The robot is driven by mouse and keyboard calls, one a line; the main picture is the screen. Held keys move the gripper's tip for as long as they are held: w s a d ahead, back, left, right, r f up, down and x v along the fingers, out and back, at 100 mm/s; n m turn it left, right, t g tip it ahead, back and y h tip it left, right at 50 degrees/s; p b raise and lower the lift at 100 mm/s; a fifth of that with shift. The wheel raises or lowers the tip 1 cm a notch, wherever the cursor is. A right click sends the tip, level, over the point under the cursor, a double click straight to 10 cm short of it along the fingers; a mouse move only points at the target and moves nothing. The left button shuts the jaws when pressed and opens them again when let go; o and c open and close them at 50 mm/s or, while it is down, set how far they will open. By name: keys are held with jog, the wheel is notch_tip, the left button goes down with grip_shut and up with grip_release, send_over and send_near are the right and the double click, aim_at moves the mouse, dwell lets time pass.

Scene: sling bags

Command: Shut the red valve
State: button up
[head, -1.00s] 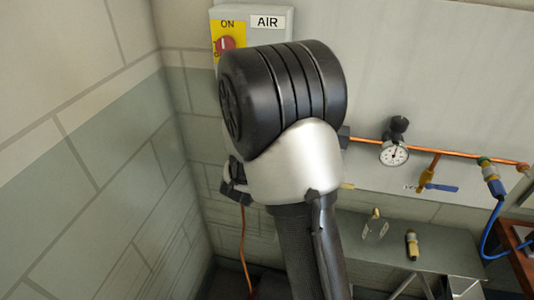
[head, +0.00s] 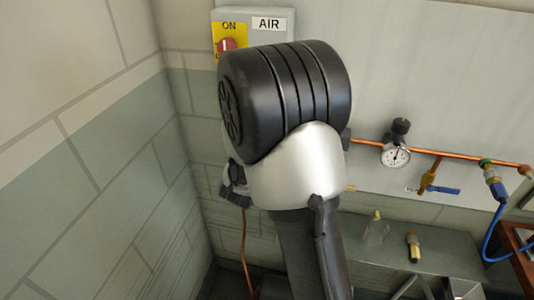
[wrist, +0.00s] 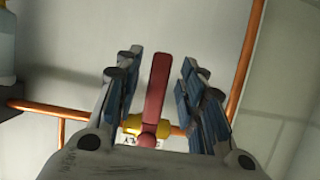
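The red valve shows in the wrist view as a long red handle (wrist: 157,88) on a yellow body (wrist: 133,124). The handle points up the picture, across the line of the copper pipe (wrist: 50,110). My gripper (wrist: 160,62) is open, with its blue-padded fingers on either side of the handle. Gaps show between the handle and both fingers. How deep the handle sits between them is hard to tell. In the head view my arm hides the red valve and most of the gripper.
A blue-handled valve (head: 443,190), a gauge (head: 396,156) and a blue hose (head: 488,235) are on the right. A grey shelf (head: 450,262) holds small fittings. An AIR switch box (head: 282,15) is behind my arm. A wall (head: 90,160) stands on the left.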

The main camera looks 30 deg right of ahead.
jog(key=v, duration=1.1)
jog(key=shift+s+a, duration=0.1)
jog(key=s+a+r+n+y, duration=0.1)
jog(key=a+r+n+y, duration=0.1)
jog(key=a+y, duration=0.3)
jog(key=s+a+r+n+t+y, duration=0.1)
jog(key=a+r+n+y, duration=0.1)
jog(key=a, duration=0.5)
jog(key=s+a+r+n+y, duration=0.1)
jog(key=a+r+n+y, duration=0.15)
jog(key=a+y, duration=0.2)
jog(key=s+f+n+g+h, duration=0.1)
jog(key=s+n+g, duration=0.2)
jog(key=s, duration=1.6)
jog(key=shift+d+g, duration=0.4)
jog(key=shift+g, duration=0.8)
